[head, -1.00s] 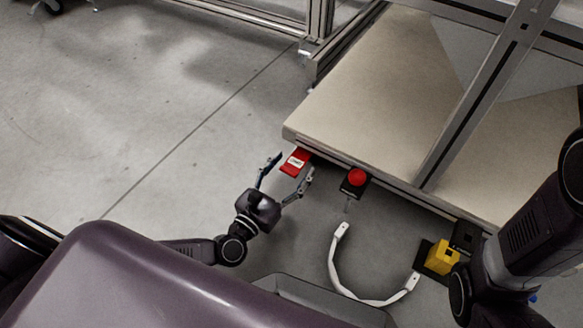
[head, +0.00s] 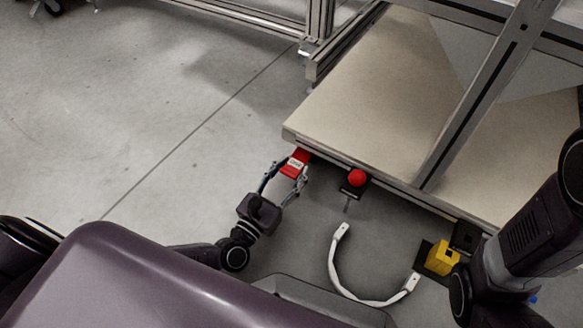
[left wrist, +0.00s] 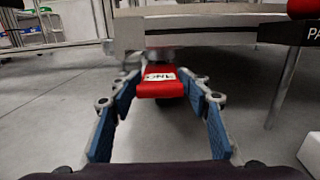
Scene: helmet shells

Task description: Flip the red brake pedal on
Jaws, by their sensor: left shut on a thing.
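The red brake pedal (head: 295,164) sticks out from under the front left corner of the table in the head view. It is a small red block with a white label and dark lettering. In the left wrist view the pedal (left wrist: 160,83) is centred, label facing me. My left gripper (head: 288,171) is shut on the pedal, one blue-padded finger at each side. In the wrist view the fingertips (left wrist: 159,80) flank it. The pedal's mount is mostly hidden below the table edge.
The beige table top (head: 370,90) lies just beyond the pedal. A red round button (head: 356,178) on a black box sits to the right along the edge. A white curved handle (head: 336,265) and a yellow block (head: 442,258) are nearer the right. Floor at left is clear.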

